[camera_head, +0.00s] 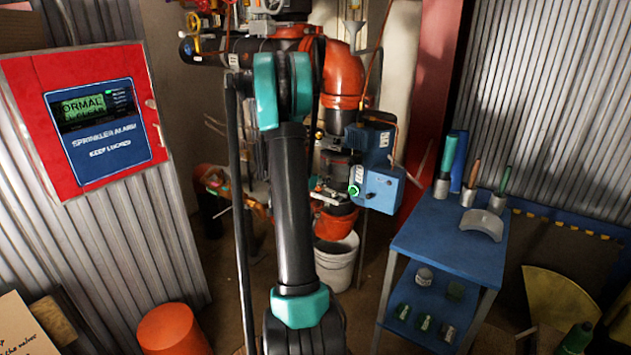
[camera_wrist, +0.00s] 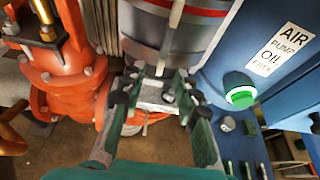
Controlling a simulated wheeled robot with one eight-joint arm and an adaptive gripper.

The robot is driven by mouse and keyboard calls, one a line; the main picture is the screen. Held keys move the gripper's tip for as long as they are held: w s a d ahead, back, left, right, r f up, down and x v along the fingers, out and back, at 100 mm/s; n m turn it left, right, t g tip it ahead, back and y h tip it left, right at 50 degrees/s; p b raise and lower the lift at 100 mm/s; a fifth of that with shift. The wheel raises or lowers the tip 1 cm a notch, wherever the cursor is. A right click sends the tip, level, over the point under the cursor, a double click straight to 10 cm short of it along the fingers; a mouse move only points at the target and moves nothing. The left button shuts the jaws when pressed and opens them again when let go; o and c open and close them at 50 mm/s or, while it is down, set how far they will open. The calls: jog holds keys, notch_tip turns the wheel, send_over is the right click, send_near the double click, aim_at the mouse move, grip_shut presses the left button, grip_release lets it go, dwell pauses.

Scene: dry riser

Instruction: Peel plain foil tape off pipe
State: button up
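In the wrist view, my gripper (camera_wrist: 162,84) has its two fingers spread apart. It points at the lower end of an upright grey cylinder (camera_wrist: 172,38) with a red band, which looks like a pipe or housing. A silvery piece (camera_wrist: 155,97) shows between and beyond the fingers, under that cylinder. I cannot tell whether it is foil tape or a metal part, and neither finger clearly presses on it. In the head view, my arm covers much of the pipework, and I cannot make out the fingers clearly. A large orange pipe elbow (camera_head: 343,75) shows behind the arm.
A blue box (camera_head: 378,185) with a green button is close at the right; the button (camera_wrist: 240,97) also shows in the wrist view. An orange flanged valve (camera_wrist: 62,65) stands close at the left. A white bucket (camera_head: 338,262) is below. A blue cart (camera_head: 445,245) holds several tools.

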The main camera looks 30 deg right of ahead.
jog(key=shift+x, duration=0.8)
grip_shut()
jog(key=shift+s+a, duration=0.15)
jog(key=shift+a, duration=0.4)
jog(key=s+a, duration=0.3)
jog(key=a, duration=0.4)
dwell(0.7)
jog(key=shift+a, duration=0.1)
